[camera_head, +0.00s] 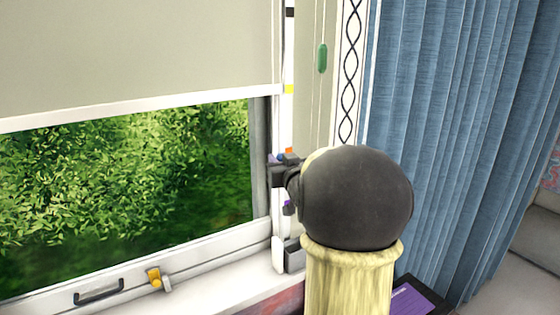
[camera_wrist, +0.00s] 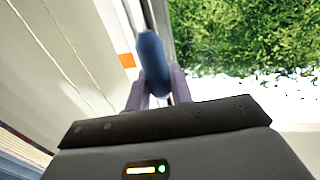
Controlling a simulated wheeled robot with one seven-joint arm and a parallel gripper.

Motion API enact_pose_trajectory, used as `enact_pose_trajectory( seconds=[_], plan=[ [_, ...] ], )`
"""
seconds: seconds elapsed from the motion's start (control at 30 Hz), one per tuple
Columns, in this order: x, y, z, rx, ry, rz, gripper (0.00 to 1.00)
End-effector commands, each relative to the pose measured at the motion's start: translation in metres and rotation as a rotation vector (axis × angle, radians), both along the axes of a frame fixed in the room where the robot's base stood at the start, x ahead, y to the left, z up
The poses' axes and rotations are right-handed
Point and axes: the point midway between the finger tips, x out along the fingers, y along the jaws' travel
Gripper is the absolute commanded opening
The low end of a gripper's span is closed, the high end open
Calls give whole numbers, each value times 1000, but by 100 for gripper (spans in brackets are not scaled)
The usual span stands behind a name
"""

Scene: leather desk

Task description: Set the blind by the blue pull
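The cream roller blind (camera_head: 140,45) hangs partly down over the window, its white bottom bar (camera_head: 140,108) slightly tilted in the head view. The blue pull (camera_wrist: 153,65) is a rounded, elongated piece between the two pale purple fingers of my gripper (camera_wrist: 158,82) in the wrist view. Both fingers appear to touch its sides, so my gripper looks shut on it. In the head view my gripper (camera_head: 281,168) is at the right window frame, and only a small bit of blue shows there. My dark round wrist hides much of that area.
A green pull (camera_head: 322,58) hangs on a cord to the right. Yellow (camera_head: 289,89) and orange (camera_head: 289,151) marks sit on the frame strip. A blue curtain (camera_head: 450,120) hangs at right.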

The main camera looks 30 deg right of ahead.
Motion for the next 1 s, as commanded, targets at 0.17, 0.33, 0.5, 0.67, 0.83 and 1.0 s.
enact_pose_trajectory(
  seconds=[0.17, 0.33, 0.5, 0.67, 0.83, 1.0],
  plan=[
    [0, 0, 0, 1, 2, -1, 42],
    [0, 0, 0, 0, 0, 0, 42],
    [-5, 1, 0, 0, 0, -1, 42],
    [-23, 6, -1, -2, 0, -1, 42],
    [-53, 13, 0, -2, -1, -2, 42],
    [-84, 21, -1, 0, -1, -3, 42]
  ],
)
